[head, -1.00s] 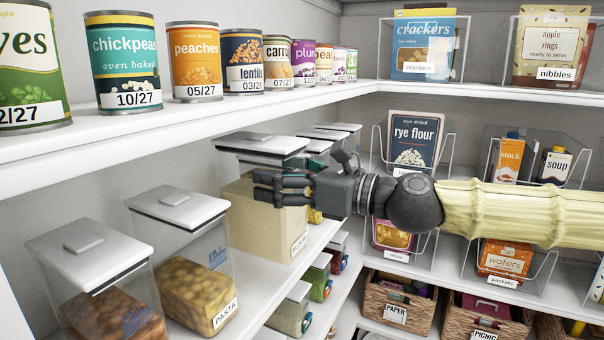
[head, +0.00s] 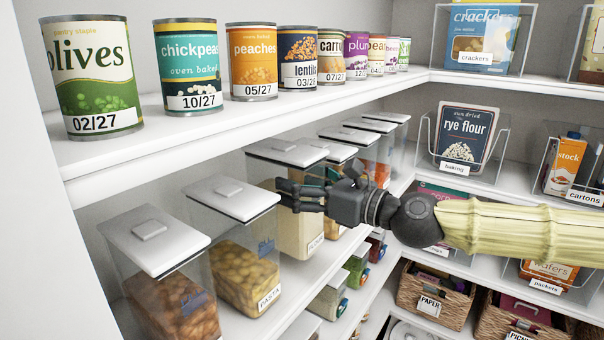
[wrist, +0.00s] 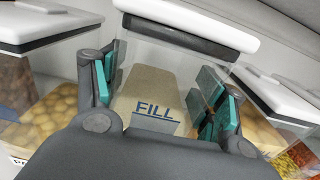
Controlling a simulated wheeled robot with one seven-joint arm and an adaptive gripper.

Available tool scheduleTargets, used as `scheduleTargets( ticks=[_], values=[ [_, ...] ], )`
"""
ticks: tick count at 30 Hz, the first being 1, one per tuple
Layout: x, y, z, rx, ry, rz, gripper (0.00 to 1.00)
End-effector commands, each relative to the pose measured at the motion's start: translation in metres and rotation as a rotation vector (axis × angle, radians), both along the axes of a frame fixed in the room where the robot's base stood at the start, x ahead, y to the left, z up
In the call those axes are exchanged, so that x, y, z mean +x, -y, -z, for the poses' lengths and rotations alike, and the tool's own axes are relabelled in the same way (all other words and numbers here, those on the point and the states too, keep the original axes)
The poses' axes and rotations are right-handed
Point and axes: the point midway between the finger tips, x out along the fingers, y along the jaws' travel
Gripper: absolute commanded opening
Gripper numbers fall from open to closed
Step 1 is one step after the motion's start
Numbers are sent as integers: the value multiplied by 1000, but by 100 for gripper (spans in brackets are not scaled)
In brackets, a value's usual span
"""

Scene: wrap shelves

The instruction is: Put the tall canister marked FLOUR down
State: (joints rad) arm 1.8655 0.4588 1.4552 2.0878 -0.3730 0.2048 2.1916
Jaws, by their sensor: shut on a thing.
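The tall clear FLOUR canister (head: 298,225) has a pale lid, cream contents and a label low on its front. It stands upright in the row on the middle shelf (head: 305,286), just beyond the PASTA canister (head: 245,275). I cannot tell whether its base touches the shelf. My gripper (head: 285,195) reaches in from the right and is shut on its sides, hiding part of it. In the wrist view the canister (wrist: 150,92), with a FILL mark, sits between my two teal-padded fingers (wrist: 162,98).
A canister of brown contents (head: 172,305) stands nearest. More lidded canisters (head: 378,127) stand beyond the flour. Cans (head: 190,65) line the shelf above. Small jars (head: 330,298) sit below. Bins and baskets (head: 438,292) fill the right-hand shelves.

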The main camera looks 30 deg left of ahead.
Motion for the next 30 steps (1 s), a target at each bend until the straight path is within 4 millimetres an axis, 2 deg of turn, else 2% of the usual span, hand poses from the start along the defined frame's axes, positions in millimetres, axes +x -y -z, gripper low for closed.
scheduleTargets(
  ticks=[7, 27, 28, 30],
  values=[
    [0, 0, 23, 2, -1, 0, 0],
    [1, -4, 34, 2, 0, 1, 0],
    [0, -4, 36, -1, -1, 0, 77],
    [0, -4, 35, -1, -1, 0, 89]
  ],
)
